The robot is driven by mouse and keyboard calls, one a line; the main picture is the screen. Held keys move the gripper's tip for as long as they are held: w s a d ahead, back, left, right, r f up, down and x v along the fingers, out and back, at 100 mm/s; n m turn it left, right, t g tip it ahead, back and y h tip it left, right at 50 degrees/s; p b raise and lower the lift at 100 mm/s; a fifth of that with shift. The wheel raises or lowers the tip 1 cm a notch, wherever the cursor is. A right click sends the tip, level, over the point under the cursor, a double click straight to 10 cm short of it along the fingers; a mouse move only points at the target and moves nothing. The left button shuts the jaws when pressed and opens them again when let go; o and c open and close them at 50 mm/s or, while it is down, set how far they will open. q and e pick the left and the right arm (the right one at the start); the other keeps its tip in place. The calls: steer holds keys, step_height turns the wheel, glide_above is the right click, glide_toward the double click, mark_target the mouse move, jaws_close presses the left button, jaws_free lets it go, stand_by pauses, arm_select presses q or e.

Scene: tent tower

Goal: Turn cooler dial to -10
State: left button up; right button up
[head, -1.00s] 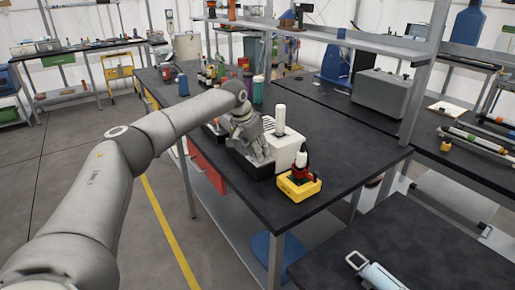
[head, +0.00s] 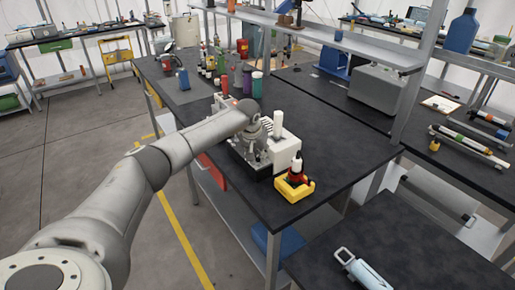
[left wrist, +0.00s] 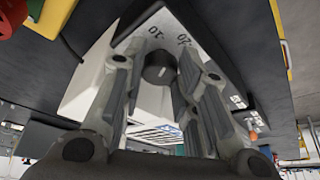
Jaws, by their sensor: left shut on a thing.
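The cooler is a white box (head: 286,150) with a dark base, on the black bench near its front edge. Its dark round dial (left wrist: 160,68) shows in the left wrist view, beside printed marks that read 10 and 20. My left gripper (left wrist: 160,82) has its fingers on both sides of the dial and is shut on it. In the head view my left gripper (head: 254,150) reaches down over the dark front part of the cooler and hides the dial. I cannot read the dial's setting. My right gripper is not in view.
A yellow holder (head: 294,188) with a red bottle stands close to the right of the cooler. Several bottles and cups, including a teal one (head: 257,85), stand behind it. A shelf (head: 330,40) crosses above the bench.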

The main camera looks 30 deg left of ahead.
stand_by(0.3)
arm_select(q)
steer(key=o, duration=1.1)
steer(key=shift+c, duration=0.2)
steer(key=shift+s+r, duration=0.15)
steer(key=shift+r, duration=0.4)
steer(key=v, duration=0.6)
steer(key=shift+s+r, duration=0.3)
steer(key=shift+s, duration=0.05)
steer(key=shift+c, duration=0.2)
